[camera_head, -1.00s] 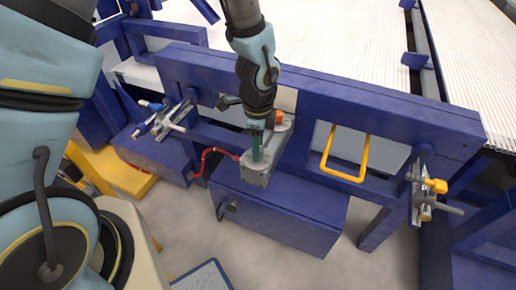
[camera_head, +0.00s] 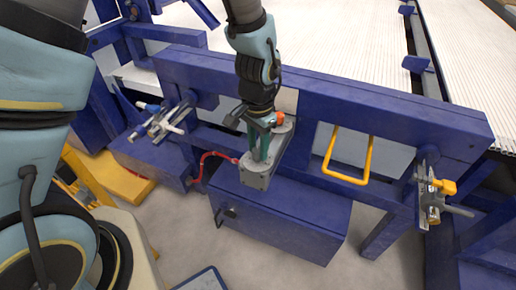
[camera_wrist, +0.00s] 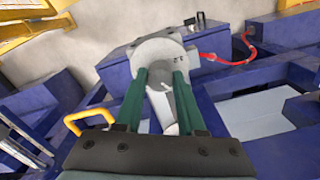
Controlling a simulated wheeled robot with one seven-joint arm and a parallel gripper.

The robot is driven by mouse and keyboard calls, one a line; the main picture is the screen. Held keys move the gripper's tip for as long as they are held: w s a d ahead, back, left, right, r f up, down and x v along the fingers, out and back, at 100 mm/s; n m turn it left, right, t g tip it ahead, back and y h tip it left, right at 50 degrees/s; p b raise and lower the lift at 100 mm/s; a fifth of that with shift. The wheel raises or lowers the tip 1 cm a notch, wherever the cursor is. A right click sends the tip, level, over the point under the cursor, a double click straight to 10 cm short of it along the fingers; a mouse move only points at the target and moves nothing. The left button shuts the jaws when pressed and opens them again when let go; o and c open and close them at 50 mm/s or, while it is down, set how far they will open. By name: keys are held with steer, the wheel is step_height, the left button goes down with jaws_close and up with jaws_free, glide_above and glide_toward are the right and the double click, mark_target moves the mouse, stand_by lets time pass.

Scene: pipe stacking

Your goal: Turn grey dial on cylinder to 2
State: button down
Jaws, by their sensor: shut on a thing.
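The grey cylinder unit (camera_head: 256,180) sits on top of the blue box on the blue frame. In the wrist view its round grey end (camera_wrist: 158,47) is at the upper middle. My gripper (camera_head: 261,155) points down onto it. Its two green fingers (camera_wrist: 161,76) stand on either side of a pale grey dial (camera_wrist: 160,104) and are shut on it. The fingers hide the dial's sides.
A red hose (camera_head: 207,155) runs from the unit to the left. A yellow handle (camera_head: 348,178) and a metal clamp (camera_head: 430,190) are to the right on the blue beam (camera_head: 400,112). Another clamp (camera_head: 163,121) is at the left. The blue box (camera_head: 280,217) is below.

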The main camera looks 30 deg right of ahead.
mark_target(258, 150)
steer(key=shift+n, duration=1.6)
steer(key=c, duration=0.5)
jaws_free()
steer(key=shift+r, duration=0.1)
step_height(258, 150, up, 11)
steer(key=b, duration=0.1)
steer(key=shift+f+b, duration=0.2)
steer(key=shift+b, duration=0.2)
